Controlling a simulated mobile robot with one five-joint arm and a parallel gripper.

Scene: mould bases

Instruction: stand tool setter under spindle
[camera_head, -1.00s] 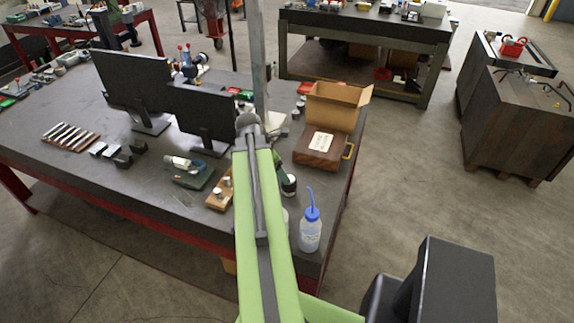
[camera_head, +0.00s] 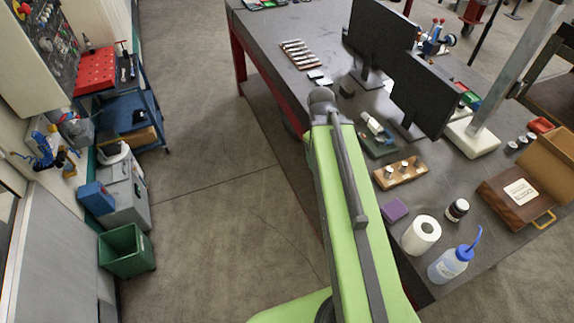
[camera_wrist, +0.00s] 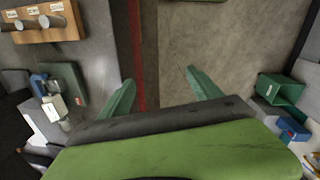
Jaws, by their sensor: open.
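I cannot tell for certain which thing is the tool setter or the spindle. A wooden block (camera_head: 411,176) with small metal cylinders (camera_head: 390,172) lies on the workbench (camera_head: 280,40); the block also shows at the top left of the wrist view (camera_wrist: 70,32). Beside it is a green base (camera_head: 380,150) with a white and blue device (camera_head: 374,125) on it. A tall grey column on a white base (camera_head: 472,138) stands farther right. My gripper (camera_wrist: 163,88) is open and empty, its two fingers apart over the bench's front edge and floor. My arm hides it in the head view.
Two dark monitors (camera_head: 424,92) stand on the bench. A white roll (camera_head: 421,235), a blue-capped bottle (camera_head: 450,264) and a brown case (camera_head: 519,195) crowd its near right. A green bin (camera_head: 126,250) and a blue cart (camera_head: 130,115) line the left wall. The floor between is clear.

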